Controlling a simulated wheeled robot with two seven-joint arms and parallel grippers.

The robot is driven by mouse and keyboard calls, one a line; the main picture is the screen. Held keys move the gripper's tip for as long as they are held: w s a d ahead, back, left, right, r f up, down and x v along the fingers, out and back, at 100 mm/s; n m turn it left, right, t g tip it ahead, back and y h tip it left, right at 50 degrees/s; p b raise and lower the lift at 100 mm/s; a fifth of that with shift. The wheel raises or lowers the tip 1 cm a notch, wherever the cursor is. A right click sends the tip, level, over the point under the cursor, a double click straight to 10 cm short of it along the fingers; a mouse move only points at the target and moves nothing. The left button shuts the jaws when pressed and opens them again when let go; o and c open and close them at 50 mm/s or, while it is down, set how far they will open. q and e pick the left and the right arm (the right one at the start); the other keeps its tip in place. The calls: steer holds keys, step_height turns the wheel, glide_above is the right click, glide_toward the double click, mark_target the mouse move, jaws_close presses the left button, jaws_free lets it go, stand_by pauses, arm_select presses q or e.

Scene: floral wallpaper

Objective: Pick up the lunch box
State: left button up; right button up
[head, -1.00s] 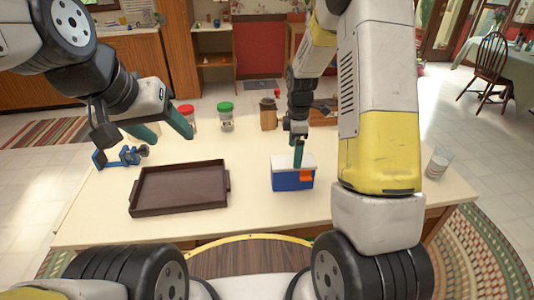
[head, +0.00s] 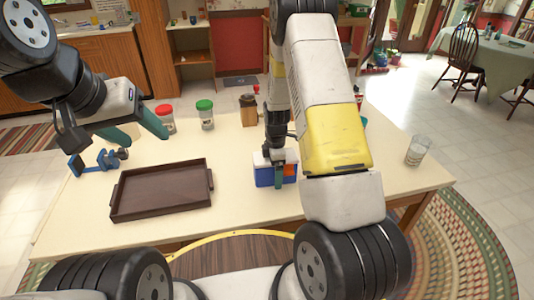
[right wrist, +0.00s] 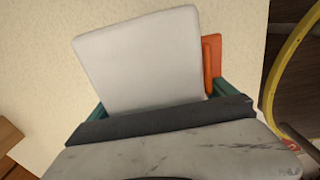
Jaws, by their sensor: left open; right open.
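The lunch box (head: 263,178) is blue with a white lid and an orange latch. It stands upright on the table, right of the tray, partly hidden by my right arm. Its white lid (right wrist: 140,60) fills the middle of the right wrist view. My right gripper (head: 278,178) is open and low over the box. In the right wrist view its two green fingers (right wrist: 160,98) are on either side of the lid; I cannot tell whether they touch it. My left gripper (head: 138,130) is open and empty above the table's left part.
A dark brown tray (head: 160,190) lies left of the box. A blue clamp-like tool (head: 95,161), a red-lidded jar (head: 164,118), a green-lidded jar (head: 205,115) and a brown grinder (head: 248,109) stand farther back or left. A glass (head: 416,150) stands at right.

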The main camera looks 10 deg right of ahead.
steer(key=shift+f, duration=0.2)
steer(key=c, duration=1.6)
steer(key=shift+r, duration=0.1)
steer(key=shift+c, duration=0.2)
